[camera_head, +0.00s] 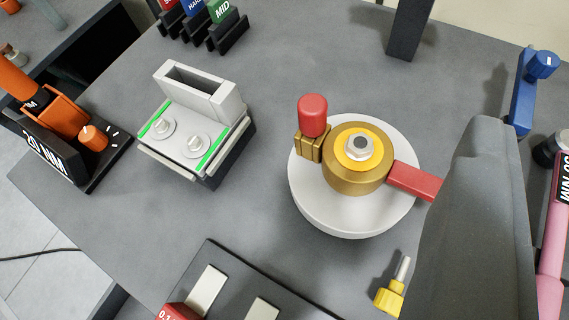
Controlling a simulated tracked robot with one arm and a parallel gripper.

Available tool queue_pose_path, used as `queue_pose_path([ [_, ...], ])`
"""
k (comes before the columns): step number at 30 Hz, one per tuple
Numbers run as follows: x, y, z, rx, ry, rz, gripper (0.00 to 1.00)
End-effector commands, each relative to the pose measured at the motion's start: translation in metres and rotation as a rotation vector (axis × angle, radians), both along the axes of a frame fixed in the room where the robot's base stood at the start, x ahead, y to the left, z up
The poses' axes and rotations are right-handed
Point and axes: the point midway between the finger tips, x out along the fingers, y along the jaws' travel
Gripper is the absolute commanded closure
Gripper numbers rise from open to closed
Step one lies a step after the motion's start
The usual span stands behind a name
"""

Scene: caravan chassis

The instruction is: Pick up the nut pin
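A small yellow-headed piece with a silver metal pin (390,297) is on the grey table at the lower right, and looks like the nut pin, though no label confirms it. A large grey shape that appears to be part of my gripper (478,220) fills the right side, just right of the yellow piece in the picture. Its fingertips cannot be made out, so its opening and anything between them are hidden. A silver hex nut (358,146) sits on a yellow ring atop a brass cylinder (355,180) on a round white base (345,222).
A red-capped brass post (312,115) and a red bar (413,181) flank the cylinder. A grey fixture with two bolts (197,115) stands left. An orange tool (60,115) is far left, a blue one (535,90) far right. A dark tray (235,262) lies in front.

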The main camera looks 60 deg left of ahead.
Motion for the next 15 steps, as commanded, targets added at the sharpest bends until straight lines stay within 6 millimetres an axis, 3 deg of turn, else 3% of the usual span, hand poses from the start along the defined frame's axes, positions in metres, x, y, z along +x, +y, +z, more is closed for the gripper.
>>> queue_pose_path([
  [1,-0.001,0.015,-0.028,0.01,0.021,0.045,0.65],
  [3,-0.006,0.036,-0.057,0.031,0.032,0.103,0.65],
  [6,-0.014,0.06,-0.085,0.062,0.039,0.169,0.65],
  [9,-0.022,0.078,-0.102,0.09,0.043,0.214,0.65],
  [15,-0.02,0.094,-0.114,0.109,0.042,0.245,0.65],
])
